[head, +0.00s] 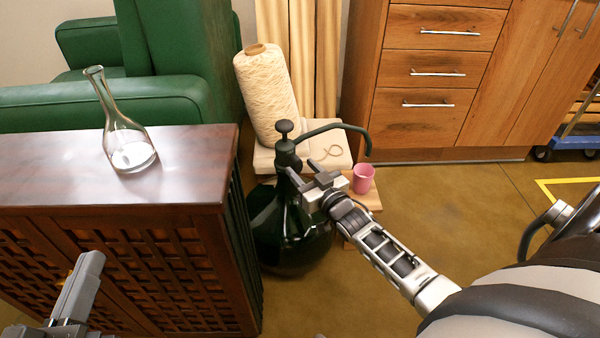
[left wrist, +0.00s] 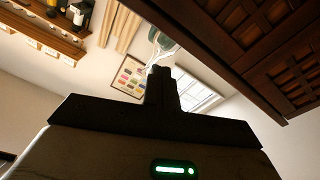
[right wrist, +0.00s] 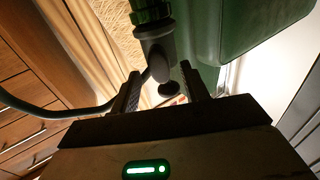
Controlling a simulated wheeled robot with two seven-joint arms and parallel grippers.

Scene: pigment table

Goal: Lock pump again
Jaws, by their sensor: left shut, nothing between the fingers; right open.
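The black pump (head: 287,152) stands upright on a dark green glass bottle (head: 290,250) on the floor. Its round knob (head: 284,127) is on top, and its curved spout (head: 345,128) reaches right. My right gripper (head: 302,170) is open just right of the pump's neck. My left gripper (head: 88,275) is shut and empty in front of the wooden cabinet.
A glass flask (head: 127,145) stands on the dark cabinet top (head: 60,170) left of the bottle. A green armchair (head: 180,60) and wooden drawers (head: 425,75) stand behind.

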